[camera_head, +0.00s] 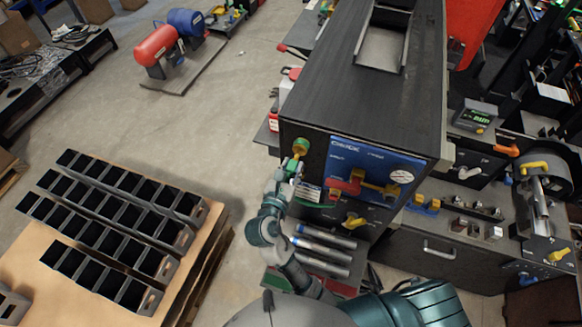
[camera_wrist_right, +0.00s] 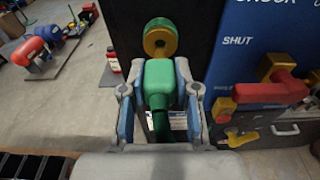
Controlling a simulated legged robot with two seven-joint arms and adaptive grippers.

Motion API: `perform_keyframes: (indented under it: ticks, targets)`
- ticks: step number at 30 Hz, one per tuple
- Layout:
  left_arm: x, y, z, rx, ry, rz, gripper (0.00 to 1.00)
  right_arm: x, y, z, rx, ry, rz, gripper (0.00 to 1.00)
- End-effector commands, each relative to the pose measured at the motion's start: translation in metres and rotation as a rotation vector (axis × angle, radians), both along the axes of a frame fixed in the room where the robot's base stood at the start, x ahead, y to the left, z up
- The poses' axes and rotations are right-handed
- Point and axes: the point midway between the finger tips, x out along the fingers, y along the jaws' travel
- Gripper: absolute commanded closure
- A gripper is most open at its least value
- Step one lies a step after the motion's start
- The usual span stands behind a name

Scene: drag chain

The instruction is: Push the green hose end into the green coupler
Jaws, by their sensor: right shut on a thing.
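The green coupler (camera_wrist_right: 160,38), with a gold ring on its front and green behind, sits on the dark panel of the black cabinet. In the head view the coupler (camera_head: 300,146) is at the panel's upper left. My right gripper (camera_head: 292,168) is just below and in front of it. In the wrist view its two fingers are shut on the green hose end (camera_wrist_right: 158,84), which points at the coupler. The hose end's tip appears right below the gold ring; I cannot tell whether they touch. The dark green hose (camera_wrist_right: 161,124) runs back toward the wrist. My left gripper is not in view.
A blue panel (camera_head: 350,154) with a red and yellow valve handle (camera_head: 372,187) is right of the coupler. A yellow handle (camera_head: 354,220) and metal tubes (camera_head: 325,250) are lower down. Black bins (camera_head: 132,188) stand on a pallet at left. Open floor lies left of the cabinet.

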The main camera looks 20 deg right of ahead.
Motion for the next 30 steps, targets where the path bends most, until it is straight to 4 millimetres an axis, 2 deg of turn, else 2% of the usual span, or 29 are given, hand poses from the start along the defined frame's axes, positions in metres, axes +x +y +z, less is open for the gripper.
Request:
perform_keyframes:
  ticks: [30]
  targets:
    - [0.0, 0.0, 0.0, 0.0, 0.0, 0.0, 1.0, 0.02, -0.014, 0.0, -0.001, -0.001, 0.0, 1.0]
